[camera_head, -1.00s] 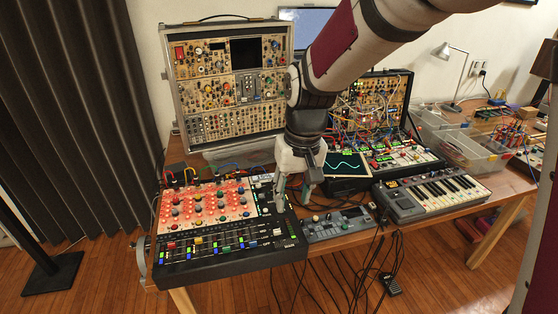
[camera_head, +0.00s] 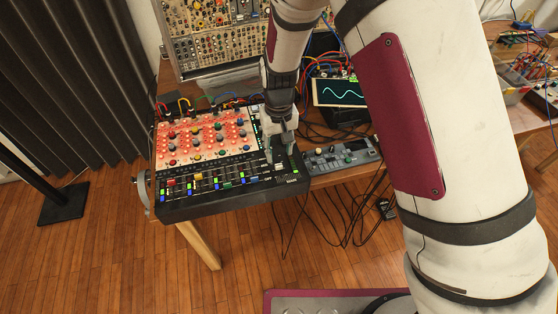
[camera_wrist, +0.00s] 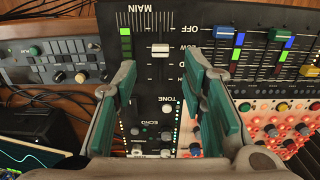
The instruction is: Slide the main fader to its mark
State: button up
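The main fader (camera_wrist: 159,50) has a pale cap on a short slot under the upside-down label MAIN (camera_wrist: 147,19) in the wrist view. Bright green blocks (camera_wrist: 125,43) lie beside its slot; I cannot tell which line is its mark. The fader is part of the black mixer (camera_head: 236,200), at its front right corner in the head view. My gripper (camera_wrist: 160,74) is open, its two green-padded fingers on either side of the fader's line. The cap shows just past the fingertips; I cannot tell whether they touch it. It also hangs over the mixer's right end in the head view (camera_head: 281,152).
Several other faders (camera_wrist: 281,56) and coloured knobs (camera_head: 197,135) cover the mixer beside the main fader. A small grey control box (camera_head: 342,153) sits close to its right, with cables hanging. A tilted screen (camera_head: 340,92) stands behind.

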aim_at(279, 165)
notch_tip(279, 165, down, 6)
dwell(0.4)
grip_shut()
jog(key=shift+s, duration=0.1)
